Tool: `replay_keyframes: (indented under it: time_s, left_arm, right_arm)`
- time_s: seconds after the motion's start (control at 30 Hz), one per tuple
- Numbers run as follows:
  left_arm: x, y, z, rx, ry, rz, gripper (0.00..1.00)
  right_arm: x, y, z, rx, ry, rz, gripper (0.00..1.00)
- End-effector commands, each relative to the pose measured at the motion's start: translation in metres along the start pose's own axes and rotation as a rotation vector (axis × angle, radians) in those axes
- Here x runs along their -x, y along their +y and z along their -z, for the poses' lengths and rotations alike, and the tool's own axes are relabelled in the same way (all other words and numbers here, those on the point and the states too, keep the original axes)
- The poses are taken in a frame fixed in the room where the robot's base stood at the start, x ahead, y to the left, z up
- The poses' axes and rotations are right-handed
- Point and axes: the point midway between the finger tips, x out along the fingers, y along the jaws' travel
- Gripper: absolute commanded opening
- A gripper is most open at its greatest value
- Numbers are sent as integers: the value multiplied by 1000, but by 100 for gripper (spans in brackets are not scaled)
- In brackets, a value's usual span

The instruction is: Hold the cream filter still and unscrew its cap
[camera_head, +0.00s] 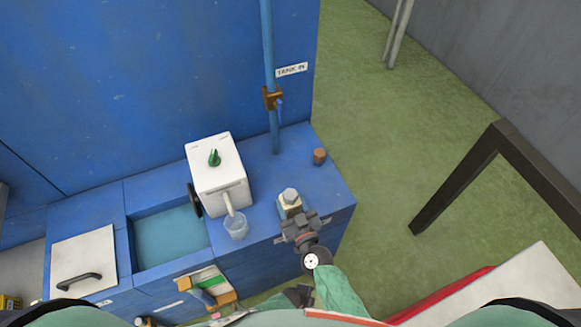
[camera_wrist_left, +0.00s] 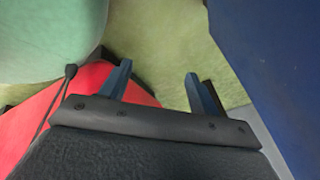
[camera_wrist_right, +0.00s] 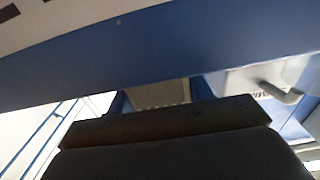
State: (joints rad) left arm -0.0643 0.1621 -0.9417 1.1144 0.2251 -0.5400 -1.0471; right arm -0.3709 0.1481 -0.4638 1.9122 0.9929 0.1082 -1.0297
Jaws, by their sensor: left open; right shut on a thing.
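The cream filter (camera_head: 288,210) stands at the front right of the blue bench, with a grey hex cap (camera_head: 291,195) on top. My right gripper (camera_head: 299,222) is at the filter's near side and is shut on its cream body, below the cap. In the right wrist view the filter (camera_wrist_right: 160,95) shows as a pale patch between the fingers. My left gripper (camera_wrist_left: 160,75) is open in the left wrist view, with nothing between its fingers. It is away from the filter, over the green floor and near my own body. The gripper hides part of the filter's front.
A white box (camera_head: 218,178) with a green knob and spout stands left of the filter, above a clear cup (camera_head: 236,226). A brown cylinder (camera_head: 319,156) stands behind right. A blue pipe (camera_head: 269,60) rises behind. A basin (camera_head: 170,236) lies left.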

Motion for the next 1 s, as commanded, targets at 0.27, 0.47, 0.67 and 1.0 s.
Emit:
replay_keyframes:
  time_s: [0.27, 0.47, 0.67, 1.0]
  left_arm:
    - [20, 10, 94, -550, 120, -3, 62]
    - [40, 32, 135, -836, 185, -14, 62]
    - [81, 46, 149, -944, 203, -101, 62]
    - [192, 79, 142, -986, 158, -348, 62]
  right_arm:
    - [0, 0, -1, 0, -1, 0, 10]
    - [0, 0, 0, 0, -1, 0, 10]
    - [0, 0, -1, 0, -1, 0, 10]
    - [0, 0, -1, 0, -1, 0, 10]
